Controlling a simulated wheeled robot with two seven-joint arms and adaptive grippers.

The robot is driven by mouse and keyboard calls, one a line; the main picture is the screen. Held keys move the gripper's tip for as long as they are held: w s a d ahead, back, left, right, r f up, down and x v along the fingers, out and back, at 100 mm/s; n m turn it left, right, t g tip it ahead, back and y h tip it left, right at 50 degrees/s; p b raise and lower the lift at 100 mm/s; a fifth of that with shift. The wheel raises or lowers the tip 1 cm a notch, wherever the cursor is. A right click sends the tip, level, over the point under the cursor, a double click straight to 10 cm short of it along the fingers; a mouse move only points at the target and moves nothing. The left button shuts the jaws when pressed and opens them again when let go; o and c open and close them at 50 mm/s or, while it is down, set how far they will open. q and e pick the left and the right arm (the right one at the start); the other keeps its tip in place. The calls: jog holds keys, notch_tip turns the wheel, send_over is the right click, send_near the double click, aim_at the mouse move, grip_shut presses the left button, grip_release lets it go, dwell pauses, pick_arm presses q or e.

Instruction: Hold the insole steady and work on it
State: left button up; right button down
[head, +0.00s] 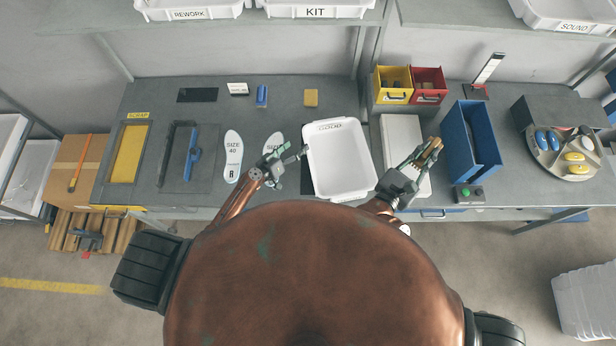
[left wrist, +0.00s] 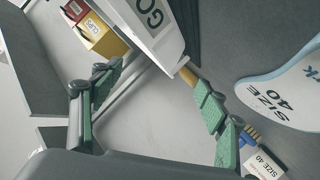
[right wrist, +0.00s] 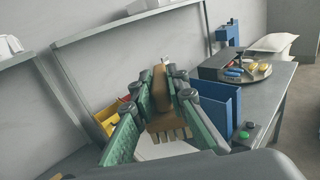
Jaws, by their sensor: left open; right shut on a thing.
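A white insole marked SIZE 40 R (head: 233,156) lies flat on the grey bench. A second insole (head: 270,146) lies to its right, partly hidden by my left gripper. In the left wrist view an insole marked SIZE 40 (left wrist: 285,95) lies at the right edge. My left gripper (head: 288,158) is open and empty, between the second insole and the white GOOD tray (head: 369,180). My right gripper (head: 424,158) is shut on a brown wooden tool with comb-like teeth (right wrist: 160,92), seemingly a brush, above a white slab (head: 401,128).
Yellow (head: 394,95) and red (head: 429,96) bins stand at the back, with a blue box (head: 461,145) right of the slab. A round carousel (head: 547,158) with blue and yellow pieces is at far right. A dark recess with a blue tool (head: 193,152) lies left.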

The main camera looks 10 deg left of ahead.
pick_arm(q)
jog(key=s+d+r+n+t+y, duration=0.35)
jog(key=d+r+n, duration=0.2)
jog(key=n, duration=0.45)
jog(key=s+a+f+n+g+y, duration=0.1)
jog(key=s+a+f+n+y, duration=0.1)
jog(key=s+n, duration=0.4)
jog(key=s+a+f+n+g+y, duration=0.1)
jog(key=s+a+f+n+y, duration=0.1)
jog(key=s+a+n, duration=0.2)
jog(key=s+a+f+n+g+y, duration=0.2)
jog(key=s+n, duration=0.7)
jog(key=n, duration=0.8)
jog(key=shift+s+a+f+n+y, duration=0.3)
jog(key=shift+a+f+y, duration=0.1)
jog(key=shift+a+y, duration=0.1)
jog(key=shift+a+f, duration=0.1)
jog(key=shift+w+a+f+n, duration=0.1)
jog(key=shift+w+n, duration=0.2)
jog(key=x, duration=1.1)
jog(key=shift+f, duration=0.1)
jog(key=shift+c, duration=0.7)
jog(key=shift+c, duration=1)
